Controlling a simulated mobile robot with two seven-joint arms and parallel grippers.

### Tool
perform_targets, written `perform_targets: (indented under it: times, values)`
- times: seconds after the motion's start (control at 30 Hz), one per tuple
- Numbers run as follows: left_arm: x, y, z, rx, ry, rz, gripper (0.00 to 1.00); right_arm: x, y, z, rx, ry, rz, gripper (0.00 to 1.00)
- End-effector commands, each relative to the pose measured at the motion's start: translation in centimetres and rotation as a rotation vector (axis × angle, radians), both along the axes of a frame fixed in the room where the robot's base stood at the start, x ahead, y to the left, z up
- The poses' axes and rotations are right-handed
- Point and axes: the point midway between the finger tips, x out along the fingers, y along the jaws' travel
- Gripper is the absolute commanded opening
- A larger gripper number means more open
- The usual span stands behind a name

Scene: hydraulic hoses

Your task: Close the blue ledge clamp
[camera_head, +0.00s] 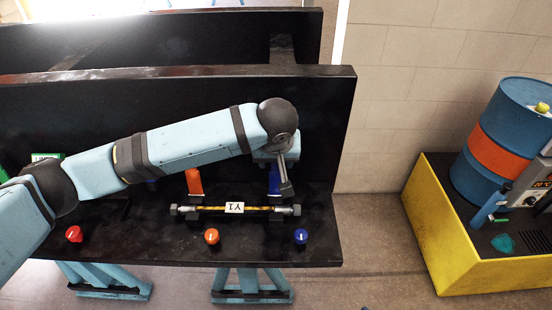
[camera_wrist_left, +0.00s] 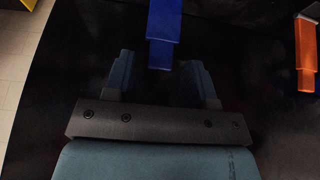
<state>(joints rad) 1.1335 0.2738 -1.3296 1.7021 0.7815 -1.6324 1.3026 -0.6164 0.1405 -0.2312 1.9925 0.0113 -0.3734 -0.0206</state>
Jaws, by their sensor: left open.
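The blue ledge clamp (camera_head: 274,180) stands at the back of the black ledge, near its right end, partly hidden behind my left gripper. In the left wrist view the blue clamp (camera_wrist_left: 164,30) hangs into the picture from the top, its end near the gap between the fingers. My left gripper (camera_head: 286,183) is over the clamp's right side in the head view. In the wrist view this gripper (camera_wrist_left: 161,75) is open, with one finger on each side of the gap and nothing held. Whether it touches the clamp cannot be told. My right gripper is not in view.
An orange clamp (camera_head: 194,182) stands to the left; it also shows in the wrist view (camera_wrist_left: 306,55). A hose with label Y1 (camera_head: 234,208) lies in front. Red (camera_head: 74,234), orange (camera_head: 211,236) and blue (camera_head: 301,236) knobs line the ledge's front. A black wall (camera_head: 180,95) rises behind.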

Motion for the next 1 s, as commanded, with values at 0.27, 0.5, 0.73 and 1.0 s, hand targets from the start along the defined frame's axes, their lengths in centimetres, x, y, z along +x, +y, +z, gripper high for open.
perform_targets:
  times: [0.27, 0.5, 0.73, 1.0]
  values:
    - [0.6, 0.0, -1.4, -0.001, 0.0, 0.0, 0.51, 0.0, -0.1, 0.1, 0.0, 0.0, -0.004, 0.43]
    - [0.5, 0.0, -1.4, -0.001, 0.0, -0.001, 0.42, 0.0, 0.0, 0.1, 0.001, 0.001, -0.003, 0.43]
    - [0.6, 0.0, -1.4, -0.001, 0.0, -0.001, 0.0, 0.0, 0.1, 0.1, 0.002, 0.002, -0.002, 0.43]
    - [1.2, 0.0, -1.4, 0.0, -0.021, 0.0, 0.0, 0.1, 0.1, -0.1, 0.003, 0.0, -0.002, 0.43]
